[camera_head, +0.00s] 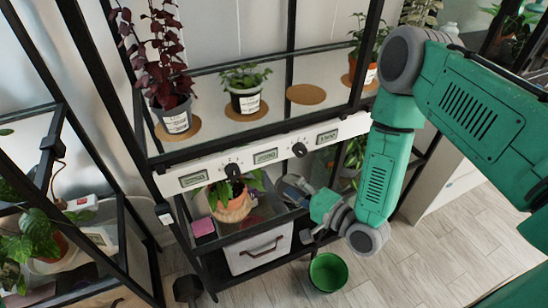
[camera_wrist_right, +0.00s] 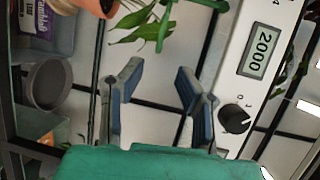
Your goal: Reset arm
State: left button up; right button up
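My right arm comes in from the right in the head view, in green and grey. Its right gripper (camera_head: 296,190) is beside the control panel's underside, at the front of the lower shelf, partly hidden by the wrist. In the right wrist view the right gripper (camera_wrist_right: 158,95) has its two blue-grey fingers spread apart, with nothing between them. My left gripper is not in view.
A potted plant in a terracotta pot (camera_head: 232,207) stands on the lower shelf near the gripper. A white drawer box (camera_head: 258,250) is beneath. A green bucket (camera_head: 328,272) stands on the floor. Potted plants stand on the upper shelf (camera_head: 215,82). Floor (camera_head: 440,255) at right is clear.

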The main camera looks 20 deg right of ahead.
jog(key=shift+d, duration=0.1)
jog(key=s+f+n+g+h, duration=0.3)
jog(key=s+f+n+g, duration=0.55)
jog(key=s, duration=0.25)
jog(key=s+d+n+g+h, duration=0.2)
jog(key=s+d+g, duration=0.1)
jog(key=s, duration=0.4)
jog(key=s+d+n+g+h, duration=0.1)
jog(key=s+d+n+g, duration=0.2)
jog(key=s, duration=0.4)
jog(key=shift+s+f+h, duration=0.2)
jog(key=shift+f+h, duration=0.2)
jog(key=shift+d, duration=0.1)
jog(key=shift+w+a, duration=0.15)
jog(key=shift+a, duration=0.05)
jog(key=shift+d, duration=0.1)
